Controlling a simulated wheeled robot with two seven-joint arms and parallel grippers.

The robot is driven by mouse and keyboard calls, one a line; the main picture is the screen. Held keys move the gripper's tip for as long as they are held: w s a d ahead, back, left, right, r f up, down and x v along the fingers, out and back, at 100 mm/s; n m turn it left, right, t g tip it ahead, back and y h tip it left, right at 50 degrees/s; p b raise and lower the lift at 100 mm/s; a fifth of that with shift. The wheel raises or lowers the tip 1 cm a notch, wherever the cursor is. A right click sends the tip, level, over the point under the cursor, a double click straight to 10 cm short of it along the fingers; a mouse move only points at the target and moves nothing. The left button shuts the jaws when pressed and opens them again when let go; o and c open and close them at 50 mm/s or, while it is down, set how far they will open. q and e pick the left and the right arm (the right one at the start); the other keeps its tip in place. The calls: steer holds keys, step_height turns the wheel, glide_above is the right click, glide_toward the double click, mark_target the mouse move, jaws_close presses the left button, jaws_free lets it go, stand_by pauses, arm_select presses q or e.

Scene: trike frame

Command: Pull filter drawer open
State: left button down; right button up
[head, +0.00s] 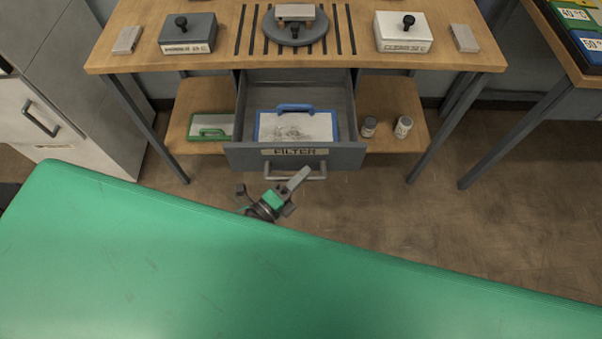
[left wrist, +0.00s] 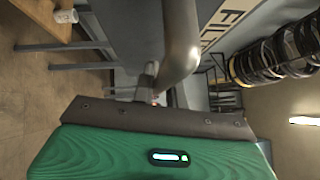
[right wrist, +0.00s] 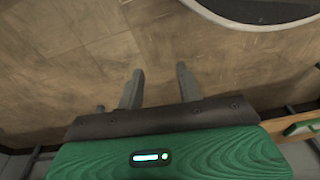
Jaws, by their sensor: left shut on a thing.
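The grey filter drawer (head: 240,156), labelled FILTER, stands pulled out from under the wooden table. A blue-framed filter panel (head: 295,125) with a blue handle lies inside it. My left gripper (head: 302,174) is at the drawer's bar handle (head: 318,177) and shut on it. The curved metal handle (left wrist: 181,40) fills the middle of the left wrist view and hides most of the fingers. My right gripper (right wrist: 160,85) is open and empty above the floor, seen only in the right wrist view.
The wooden table (head: 130,65) carries a grey box (head: 188,33), a white box (head: 403,32) and a round stand (head: 295,28). A green-framed panel (head: 211,127) and two small jars (head: 403,127) sit on the lower shelf. Floor at the right is clear.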

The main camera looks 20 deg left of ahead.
arm_select(q)
steer(key=c, duration=1.4)
jaws_free()
arm_select(e)
steer(key=shift+s, duration=0.1)
arm_select(q)
steer(key=shift+s+a, duration=0.1)
